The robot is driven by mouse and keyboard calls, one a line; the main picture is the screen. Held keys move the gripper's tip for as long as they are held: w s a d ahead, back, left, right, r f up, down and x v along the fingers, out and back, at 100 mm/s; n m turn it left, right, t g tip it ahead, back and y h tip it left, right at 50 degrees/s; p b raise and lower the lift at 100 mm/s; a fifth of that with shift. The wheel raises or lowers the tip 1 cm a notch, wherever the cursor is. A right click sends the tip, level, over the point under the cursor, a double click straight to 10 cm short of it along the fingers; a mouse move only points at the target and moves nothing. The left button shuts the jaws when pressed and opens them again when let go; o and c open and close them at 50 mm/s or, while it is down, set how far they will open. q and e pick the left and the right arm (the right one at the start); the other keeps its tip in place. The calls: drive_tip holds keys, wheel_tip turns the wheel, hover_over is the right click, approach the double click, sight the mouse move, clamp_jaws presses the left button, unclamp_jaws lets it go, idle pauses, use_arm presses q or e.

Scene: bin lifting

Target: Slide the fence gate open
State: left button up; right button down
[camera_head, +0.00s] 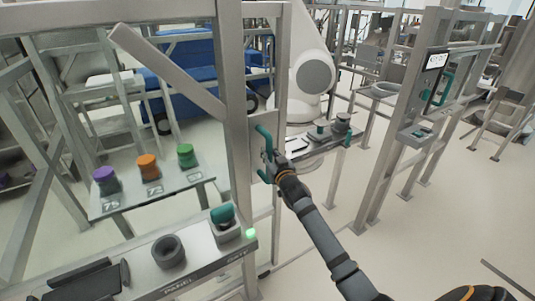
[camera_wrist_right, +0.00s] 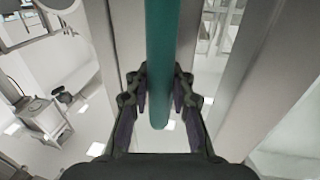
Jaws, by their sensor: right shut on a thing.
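The fence gate (camera_head: 232,90) is a grey metal frame standing in the middle of the head view, with a diagonal brace at its upper left. A green vertical handle (camera_head: 264,145) is fixed to its right post. My right gripper (camera_head: 275,165) is at this handle. In the right wrist view the green handle (camera_wrist_right: 160,60) runs down between the two fingers of the right gripper (camera_wrist_right: 158,108), which are shut on it. The left gripper is not in view.
A grey table (camera_head: 190,268) with a teal-topped button stands at the lower left. Behind the fence is a bench (camera_head: 165,195) with purple, orange and green knobs. A white robot arm (camera_head: 300,80) stands behind the gate. Another grey post (camera_head: 395,145) with a panel stands at right. Open floor lies at lower right.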

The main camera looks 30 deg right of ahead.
drive_tip(key=shift+s+a+f, duration=0.1)
drive_tip(key=shift+a+f, duration=0.15)
drive_tip(key=shift+f, duration=0.15)
drive_tip(key=c, duration=1.5)
unclamp_jaws()
drive_tip(key=o, duration=0.3)
drive_tip(key=shift+d+r, duration=0.2)
drive_tip(key=shift+o, duration=0.2)
drive_tip(key=shift+a, duration=0.1)
drive_tip(key=s+a, duration=0.1)
drive_tip(key=s, duration=1.1)
drive_tip(key=shift+a, duration=0.2)
